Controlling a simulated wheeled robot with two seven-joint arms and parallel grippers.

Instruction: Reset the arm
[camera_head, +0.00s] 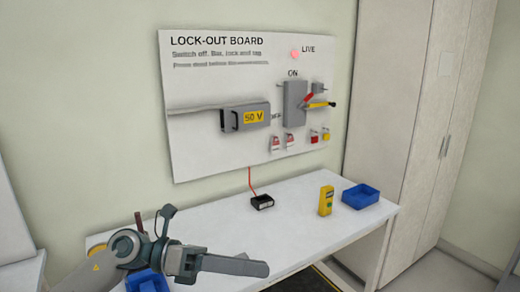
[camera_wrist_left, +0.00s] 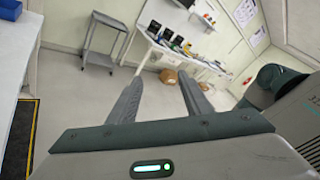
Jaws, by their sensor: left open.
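My left arm comes in at the lower left of the head view. My left gripper (camera_head: 238,266) is over the near left part of the white table (camera_head: 315,240), pointing right. In the left wrist view its two fingers (camera_wrist_left: 160,98) stand apart with nothing between them. That view looks out past the fingers at the open floor and a far bench. My right gripper is not in view.
The lock-out board (camera_head: 200,140) hangs above the table, with a grey switch box (camera_head: 294,103) and a 50 V box (camera_head: 245,117). A black box (camera_head: 262,202), yellow meter (camera_head: 326,201) and blue bin (camera_head: 360,197) stand on the table. Another blue bin (camera_head: 147,280) is beside my gripper.

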